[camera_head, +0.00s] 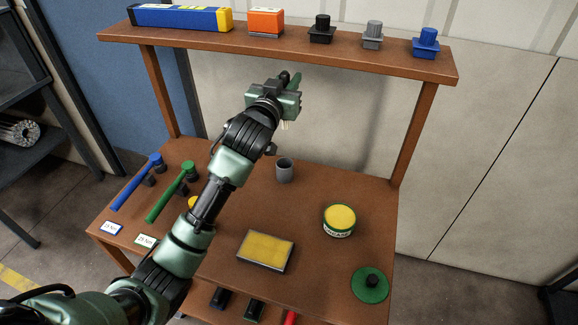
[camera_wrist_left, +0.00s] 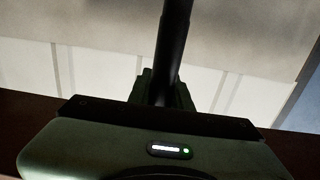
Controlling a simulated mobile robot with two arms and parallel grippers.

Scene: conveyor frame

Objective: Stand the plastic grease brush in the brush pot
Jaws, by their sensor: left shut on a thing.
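My left gripper (camera_head: 287,98) is raised above the back of the bench, in front of the upper shelf. Pale bristles show just below the gripper. In the left wrist view the brush handle (camera_wrist_left: 174,45) is a dark rod running up from between the jaws (camera_wrist_left: 160,88). The brush pot, a small grey cup (camera_head: 284,172), stands upright on the bench below the gripper, apart from the brush. My right gripper is out of view.
A grease tin (camera_head: 340,220), a yellow pad in a tray (camera_head: 265,251) and a green disc (camera_head: 370,285) are on the bench. Blue and green tools (camera_head: 170,192) lie at left, partly near my arm. The upper shelf (camera_head: 300,50) bears boxes and several knobbed parts.

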